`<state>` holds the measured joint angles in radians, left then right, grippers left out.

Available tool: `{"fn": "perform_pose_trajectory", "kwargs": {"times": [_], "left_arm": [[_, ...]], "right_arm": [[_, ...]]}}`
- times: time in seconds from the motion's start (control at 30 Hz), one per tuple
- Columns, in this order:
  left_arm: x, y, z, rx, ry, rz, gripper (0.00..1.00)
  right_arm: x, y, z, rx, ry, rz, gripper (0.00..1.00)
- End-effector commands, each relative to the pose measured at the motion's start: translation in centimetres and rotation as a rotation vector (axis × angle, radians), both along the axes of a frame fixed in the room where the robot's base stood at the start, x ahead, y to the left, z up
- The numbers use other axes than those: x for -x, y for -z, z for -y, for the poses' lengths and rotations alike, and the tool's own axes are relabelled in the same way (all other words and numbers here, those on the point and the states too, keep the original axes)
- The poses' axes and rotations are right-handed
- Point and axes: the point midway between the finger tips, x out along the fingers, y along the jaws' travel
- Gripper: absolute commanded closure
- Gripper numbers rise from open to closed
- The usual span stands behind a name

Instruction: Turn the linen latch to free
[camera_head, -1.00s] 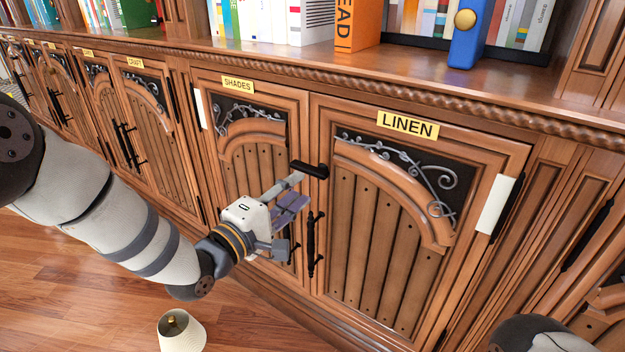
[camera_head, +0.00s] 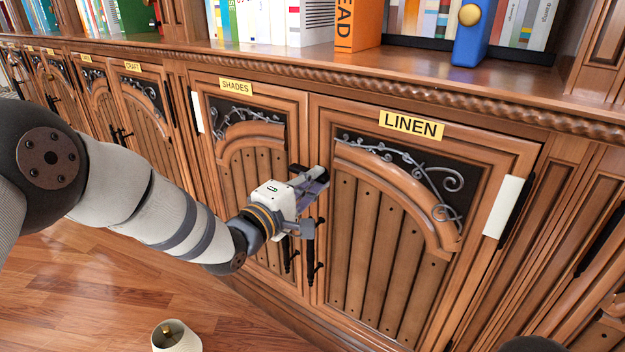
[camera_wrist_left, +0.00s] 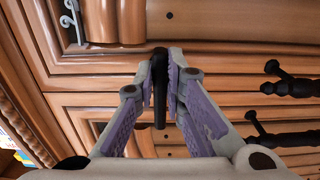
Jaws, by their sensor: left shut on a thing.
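The linen door (camera_head: 385,240), under the yellow LINEN label (camera_head: 411,126), is closed. The latch is a short black bar at the top of the seam between this door and the shades door (camera_head: 250,165). Its left end (camera_head: 297,168) shows beside my gripper; the rest is hidden in the head view. My left gripper (camera_head: 314,184) is at the latch, with its fingers closed around it. In the left wrist view the black latch (camera_wrist_left: 160,88) stands between the two purple-padded fingers of the left gripper (camera_wrist_left: 161,90). My right gripper does not show.
Two black door handles (camera_head: 310,250) hang just below my left gripper, one on each side of the seam. A shelf edge with books (camera_head: 357,25) runs above the doors. A lampshade (camera_head: 176,337) stands low on the wooden floor.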

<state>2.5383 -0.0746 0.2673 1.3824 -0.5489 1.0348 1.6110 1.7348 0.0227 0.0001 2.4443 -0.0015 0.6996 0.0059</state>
Motion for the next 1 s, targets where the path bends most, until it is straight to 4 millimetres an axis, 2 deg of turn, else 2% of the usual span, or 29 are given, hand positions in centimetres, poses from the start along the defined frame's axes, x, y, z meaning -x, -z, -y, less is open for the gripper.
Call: {"fn": "perform_pose_trajectory", "kwargs": {"times": [0.37, 1.0], "left_arm": [[0.0, -0.2, -0.1, -0.106, -0.001, 0.080, 1.00], [-0.1, -0.2, -0.1, -0.587, -0.002, 0.429, 1.00]], "right_arm": [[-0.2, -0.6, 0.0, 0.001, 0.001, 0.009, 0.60], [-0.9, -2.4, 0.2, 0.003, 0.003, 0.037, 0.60]]}}
